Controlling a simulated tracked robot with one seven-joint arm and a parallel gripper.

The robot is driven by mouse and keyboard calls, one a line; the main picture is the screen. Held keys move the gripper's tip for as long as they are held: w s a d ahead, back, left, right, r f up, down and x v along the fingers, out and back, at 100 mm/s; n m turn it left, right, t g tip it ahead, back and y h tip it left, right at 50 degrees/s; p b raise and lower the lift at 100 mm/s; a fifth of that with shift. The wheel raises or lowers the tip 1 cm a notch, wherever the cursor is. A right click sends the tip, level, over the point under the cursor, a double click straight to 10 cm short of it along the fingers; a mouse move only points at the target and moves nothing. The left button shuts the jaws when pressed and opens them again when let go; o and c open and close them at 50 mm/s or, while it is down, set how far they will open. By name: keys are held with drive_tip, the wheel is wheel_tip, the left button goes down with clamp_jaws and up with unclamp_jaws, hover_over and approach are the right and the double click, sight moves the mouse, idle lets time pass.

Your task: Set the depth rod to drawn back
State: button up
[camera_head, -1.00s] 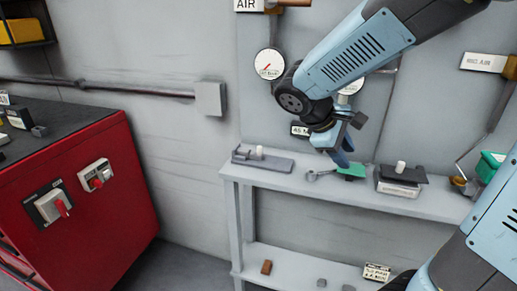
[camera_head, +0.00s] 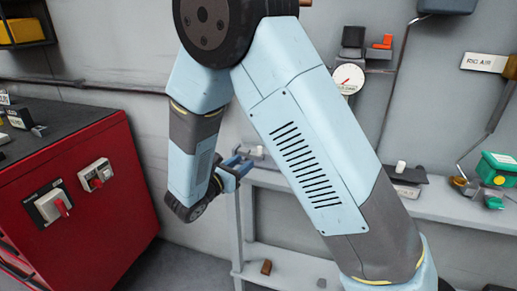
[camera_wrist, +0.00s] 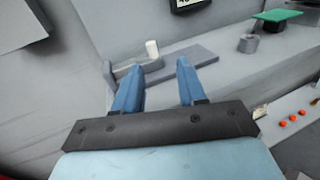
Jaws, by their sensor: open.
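I cannot tell for sure which part is the depth rod. A grey slide-like fixture with a white knob (camera_wrist: 152,48) and a flat grey bar (camera_wrist: 183,70) sits at the left end of the wall shelf. In the head view its knob (camera_head: 260,150) shows just beyond my gripper (camera_head: 236,166). In the wrist view my gripper (camera_wrist: 157,78) is open and empty, its two blue fingers pointing toward the fixture, with the bar showing between and beyond the tips. I see no clear contact. A second, darker fixture with a white knob (camera_head: 401,166) stands farther right on the shelf.
The shelf (camera_head: 450,207) runs along the wall. A red cabinet (camera_head: 110,200) stands at left. A gauge (camera_head: 348,79) hangs on the wall; a green box (camera_head: 498,168) is at right.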

sight(260, 147)
drive_tip(key=shift+n+t, duration=0.5)
drive_tip(key=x, duration=0.8)
drive_tip(key=w+a+f+x, duration=0.1)
drive_tip(key=x, duration=0.3)
drive_tip(key=shift+w+d+f, duration=0.1)
drive_tip(key=shift+w, duration=0.2)
clamp_jaws()
